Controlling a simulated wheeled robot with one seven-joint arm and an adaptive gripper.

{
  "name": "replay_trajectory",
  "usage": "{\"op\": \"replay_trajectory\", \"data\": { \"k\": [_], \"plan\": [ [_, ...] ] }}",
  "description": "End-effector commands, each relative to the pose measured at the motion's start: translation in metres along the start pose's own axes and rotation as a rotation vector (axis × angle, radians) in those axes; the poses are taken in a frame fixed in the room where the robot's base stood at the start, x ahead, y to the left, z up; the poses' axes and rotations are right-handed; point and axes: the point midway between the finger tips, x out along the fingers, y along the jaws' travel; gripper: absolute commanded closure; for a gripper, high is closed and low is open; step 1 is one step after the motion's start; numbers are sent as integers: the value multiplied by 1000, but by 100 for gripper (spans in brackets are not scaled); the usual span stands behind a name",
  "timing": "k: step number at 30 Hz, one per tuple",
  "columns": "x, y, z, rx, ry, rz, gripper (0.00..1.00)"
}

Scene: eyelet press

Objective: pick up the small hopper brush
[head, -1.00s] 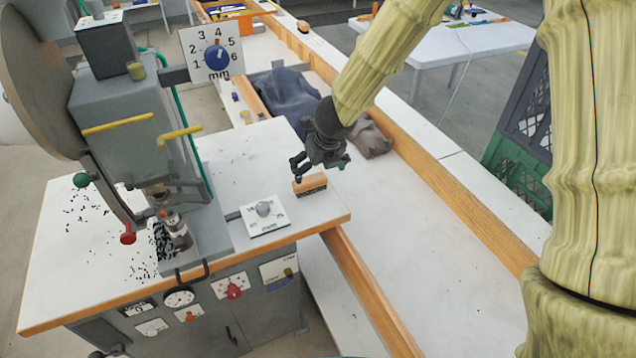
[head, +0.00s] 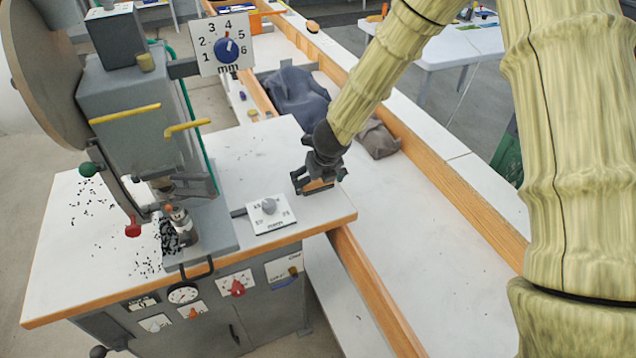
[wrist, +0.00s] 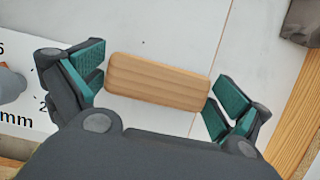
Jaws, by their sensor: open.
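The small hopper brush shows its plain wooden back (wrist: 158,82) in the wrist view, lying on the white bench top. In the head view only a sliver of the brush (head: 318,185) shows beneath my gripper (head: 319,184). My gripper is open, also seen in the wrist view (wrist: 152,92), with one green-padded finger off each end of the brush. The left pads are very close to the left end; the right pads are close to the right end. Whether either touches is unclear. The bristles are hidden underneath.
A white dial plate (head: 271,214) with a grey knob lies just left of the brush. The press (head: 135,110) stands further left, with dark bits scattered around it. A wooden rail (head: 375,290) and dark cloth (head: 297,97) lie beyond the bench's right side.

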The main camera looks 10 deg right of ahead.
Motion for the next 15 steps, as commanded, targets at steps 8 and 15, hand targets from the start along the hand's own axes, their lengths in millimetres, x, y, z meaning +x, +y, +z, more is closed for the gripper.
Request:
{"op": "replay_trajectory", "data": {
  "k": [8, 15],
  "plan": [
    [0, 0, 0, 1, 0, 0, 16],
    [0, 0, 0, 1, 0, 0, 39]
  ]
}}
